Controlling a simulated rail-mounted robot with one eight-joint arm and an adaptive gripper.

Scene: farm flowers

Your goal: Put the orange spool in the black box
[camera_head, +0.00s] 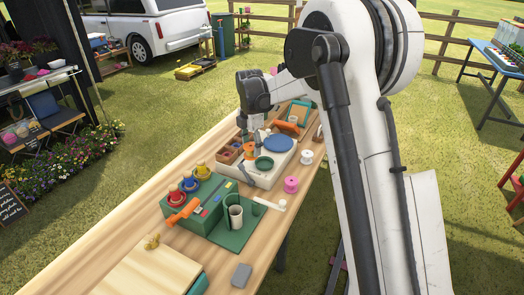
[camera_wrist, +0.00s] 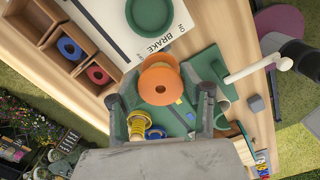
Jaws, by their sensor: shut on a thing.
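My gripper (camera_wrist: 160,100) has its two fingers on either side of the orange spool (camera_wrist: 161,78), closed on it. The spool's round end and centre hole face the wrist camera. In the head view the orange spool (camera_head: 250,149) is small beneath my gripper, over the white board and beside the brown compartment box. In the wrist view this box (camera_wrist: 58,24) is at upper left, with a blue spool (camera_wrist: 69,48) and a red spool (camera_wrist: 96,75) in separate compartments. I cannot make out a clearly black box.
A green dish (camera_wrist: 150,14) sits on the white board (camera_wrist: 112,22). A green stand (camera_head: 217,205) with yellow, red and blue spools and a white cup (camera_head: 236,217) is nearer. A pink spool (camera_head: 291,184) and a white spool (camera_head: 307,157) stand near the table's right edge.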

